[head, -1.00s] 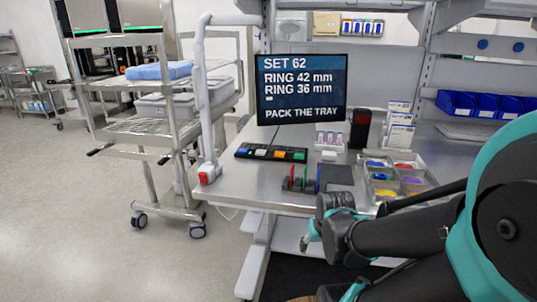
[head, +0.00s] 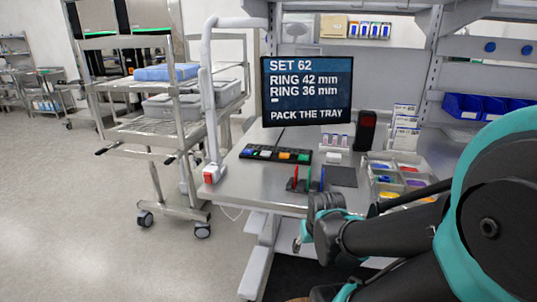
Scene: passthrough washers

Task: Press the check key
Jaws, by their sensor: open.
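A dark key panel (head: 274,154) lies on the left part of the steel bench, below the screen. The key markings are too small to read, so I cannot tell which one bears a check. My arm's dark and teal links fill the lower right. No part of my arm touches the panel.
A screen (head: 306,91) reads SET 62, RING 42 mm, RING 36 mm, PACK THE TRAY. A small rack (head: 303,184) with red, green and blue uprights stands before the panel. A sectioned tray (head: 396,184) is at right. A wheeled cart (head: 160,132) stands left; floor there is clear.

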